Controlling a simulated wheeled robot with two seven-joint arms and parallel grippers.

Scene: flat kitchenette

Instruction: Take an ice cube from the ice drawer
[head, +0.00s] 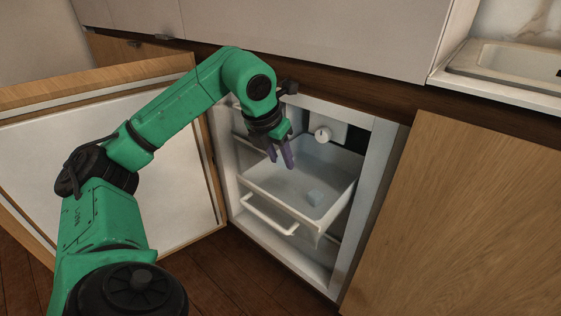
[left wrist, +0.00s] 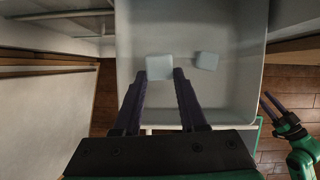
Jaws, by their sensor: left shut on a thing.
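The ice drawer (head: 262,190) is a pale pulled-out tray in the open cabinet, with a white bar handle at its front. My left gripper (head: 280,160) is over the drawer, pointing down. In the left wrist view its dark fingers (left wrist: 160,75) are shut on a pale ice cube (left wrist: 160,67), held at the fingertips. In the head view this cube is hidden by the fingers.
The open cabinet door (head: 110,160) stands to the left, behind my left arm.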

